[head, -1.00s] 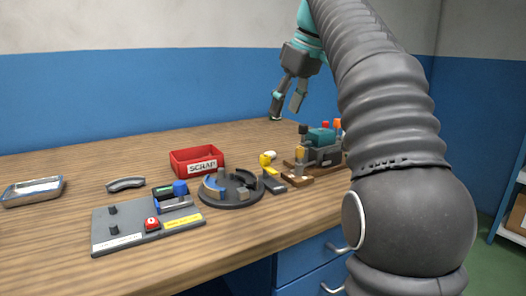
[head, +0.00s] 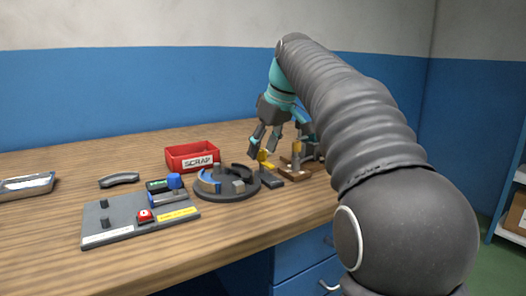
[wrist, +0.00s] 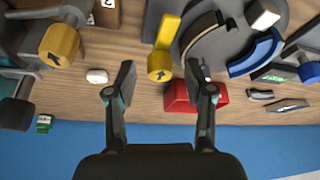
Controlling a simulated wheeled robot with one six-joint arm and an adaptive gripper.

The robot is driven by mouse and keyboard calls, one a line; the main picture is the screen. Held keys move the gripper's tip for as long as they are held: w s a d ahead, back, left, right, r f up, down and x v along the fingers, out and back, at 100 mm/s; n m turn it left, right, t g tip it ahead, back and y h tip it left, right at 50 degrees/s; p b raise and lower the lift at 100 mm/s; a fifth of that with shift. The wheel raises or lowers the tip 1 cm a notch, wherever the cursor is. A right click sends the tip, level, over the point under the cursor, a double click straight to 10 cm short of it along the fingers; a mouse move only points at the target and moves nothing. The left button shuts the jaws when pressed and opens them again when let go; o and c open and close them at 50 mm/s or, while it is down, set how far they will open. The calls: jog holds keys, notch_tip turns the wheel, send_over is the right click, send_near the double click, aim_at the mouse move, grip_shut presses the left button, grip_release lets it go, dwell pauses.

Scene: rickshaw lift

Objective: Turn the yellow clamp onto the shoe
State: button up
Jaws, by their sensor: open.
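The yellow clamp (head: 263,158) stands on a dark block at the right edge of the round fixture (head: 228,195). In the wrist view, its arm and round end with a black arrow (wrist: 160,62) show between my fingers. My gripper (head: 265,148) is open above the clamp, with fingertips on either side in the wrist view (wrist: 162,78); I cannot tell whether they touch. A curved piece with a blue lining (wrist: 258,54), likely the shoe, sits on the round fixture; it also shows in the head view (head: 208,182). A dark curved piece (wrist: 203,32) lies beside the clamp.
The red scrap bin (head: 192,157) is behind the fixture. A grey panel with a red button (head: 145,215) is in front left. A loose curved piece (head: 119,180) and metal tray (head: 27,187) are left. Another yellow knob (wrist: 60,45) stands on the wrist view's left.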

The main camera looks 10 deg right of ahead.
jog(key=shift+f, duration=0.25)
grip_shut()
jog(key=shift+a, duration=0.1)
